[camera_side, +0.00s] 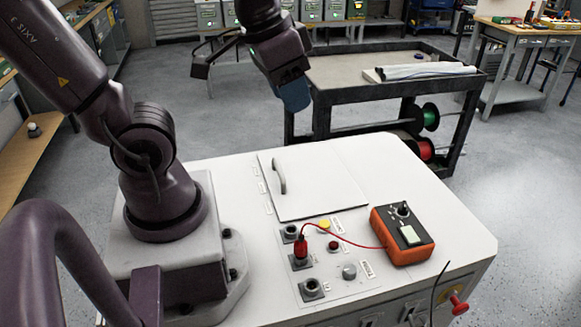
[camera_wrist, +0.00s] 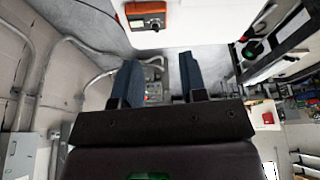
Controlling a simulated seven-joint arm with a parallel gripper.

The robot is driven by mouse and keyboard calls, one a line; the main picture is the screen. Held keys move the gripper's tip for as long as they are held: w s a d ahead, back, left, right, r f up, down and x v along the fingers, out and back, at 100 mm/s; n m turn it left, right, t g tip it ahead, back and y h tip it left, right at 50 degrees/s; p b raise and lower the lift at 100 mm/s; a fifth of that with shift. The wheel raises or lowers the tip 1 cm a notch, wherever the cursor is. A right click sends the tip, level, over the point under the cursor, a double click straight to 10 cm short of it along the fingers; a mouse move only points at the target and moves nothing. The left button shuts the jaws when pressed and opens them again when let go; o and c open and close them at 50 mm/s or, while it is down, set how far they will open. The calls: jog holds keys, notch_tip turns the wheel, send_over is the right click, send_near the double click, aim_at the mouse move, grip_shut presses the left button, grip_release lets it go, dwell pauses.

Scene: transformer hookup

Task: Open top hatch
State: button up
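The top hatch (camera_side: 318,187) is a flat white square panel, lying closed on top of the white transformer cabinet (camera_side: 375,160). Its grey curved handle (camera_side: 279,176) stands up near the hatch's left edge. My gripper (camera_side: 294,96) is raised in the air above and beyond the hatch, apart from the handle. In the wrist view my gripper (camera_wrist: 160,82) shows two blue fingers spread wide with nothing between them. The hatch and handle cannot be made out in the wrist view.
An orange meter (camera_side: 404,236) sits right of the hatch, with a red lead running to a red plug (camera_side: 301,248) in a socket. Buttons and sockets line the cabinet's front area. A dark cart (camera_side: 345,72) with cable spools stands behind. The hatch's top is clear.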

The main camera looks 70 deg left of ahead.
jog(key=w+a+f+n+g, duration=0.4)
jog(key=a+f+n, duration=0.2)
jog(key=a+f, duration=0.25)
jog(key=n+g, duration=0.2)
jog(key=n, duration=0.9)
send_near(279, 168)
jog(key=f, duration=0.2)
jog(key=s+f, duration=0.1)
jog(key=f, duration=0.5)
jog(key=shift+s+a+f, duration=0.15)
jog(key=shift+f, duration=0.1)
grip_shut()
